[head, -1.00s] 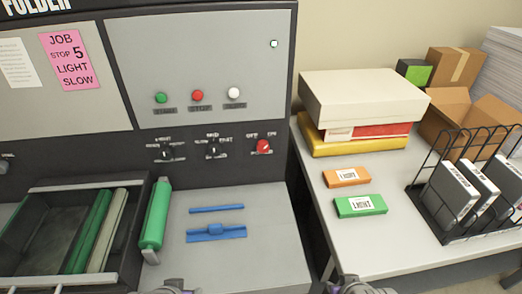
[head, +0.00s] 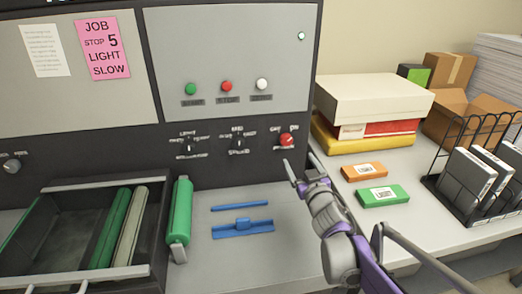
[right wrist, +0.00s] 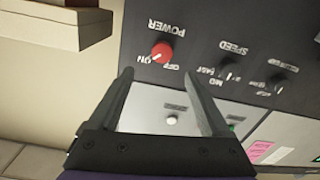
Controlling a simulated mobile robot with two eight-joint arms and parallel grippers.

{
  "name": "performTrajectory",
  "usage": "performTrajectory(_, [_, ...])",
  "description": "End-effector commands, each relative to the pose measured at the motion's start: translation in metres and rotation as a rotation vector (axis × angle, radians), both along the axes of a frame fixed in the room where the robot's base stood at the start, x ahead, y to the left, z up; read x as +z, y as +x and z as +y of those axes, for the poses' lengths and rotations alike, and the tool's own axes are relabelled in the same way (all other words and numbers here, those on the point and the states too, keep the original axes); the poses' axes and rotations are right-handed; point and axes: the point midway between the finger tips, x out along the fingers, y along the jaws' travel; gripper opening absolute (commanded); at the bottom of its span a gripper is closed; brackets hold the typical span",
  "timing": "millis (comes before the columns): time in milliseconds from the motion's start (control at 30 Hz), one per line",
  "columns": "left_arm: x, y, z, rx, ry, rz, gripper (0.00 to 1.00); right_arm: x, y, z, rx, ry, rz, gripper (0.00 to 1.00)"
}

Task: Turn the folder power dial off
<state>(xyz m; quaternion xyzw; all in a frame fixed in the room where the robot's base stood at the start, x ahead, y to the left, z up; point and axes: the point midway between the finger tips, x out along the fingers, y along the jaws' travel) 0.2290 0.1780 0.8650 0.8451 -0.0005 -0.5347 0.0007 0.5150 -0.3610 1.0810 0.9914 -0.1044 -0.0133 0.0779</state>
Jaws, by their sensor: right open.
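The red power dial (head: 287,140) sits on the dark lower panel of the folder (head: 220,155), at the right end of a row of knobs. In the right wrist view, which is upside down, the dial (right wrist: 162,52) has POWER, OFF and ON labels, and its pale mark points toward ON. My right gripper (head: 301,166) is open and empty, just below the dial in the head view. In the right wrist view its fingertips (right wrist: 157,73) are spread, with the dial just beyond the gap; I see no contact. My left gripper is not in view.
Two black knobs, the speed knob (head: 238,143) and another (head: 189,147), are left of the dial. Green, red and white buttons (head: 227,87) are above. A side table (head: 400,225) holds boxes and a wire rack (head: 470,190). Blue parts (head: 243,229) lie below.

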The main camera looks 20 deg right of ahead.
Motion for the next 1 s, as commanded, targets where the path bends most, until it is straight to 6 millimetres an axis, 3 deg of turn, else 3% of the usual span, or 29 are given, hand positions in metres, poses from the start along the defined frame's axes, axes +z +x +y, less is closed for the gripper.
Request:
performTrajectory(267, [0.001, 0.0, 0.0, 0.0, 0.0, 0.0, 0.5, 0.001, 0.024, -0.005, 0.014, -0.005, -0.011, 0.81])
performTrajectory(700, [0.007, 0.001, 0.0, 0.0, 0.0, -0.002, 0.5, 0.002, 0.098, -0.02, 0.013, -0.004, -0.01, 0.81])
performTrajectory(1000, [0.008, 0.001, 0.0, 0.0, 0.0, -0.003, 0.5, 0.001, 0.109, -0.022, 0.012, -0.004, -0.011, 0.81])
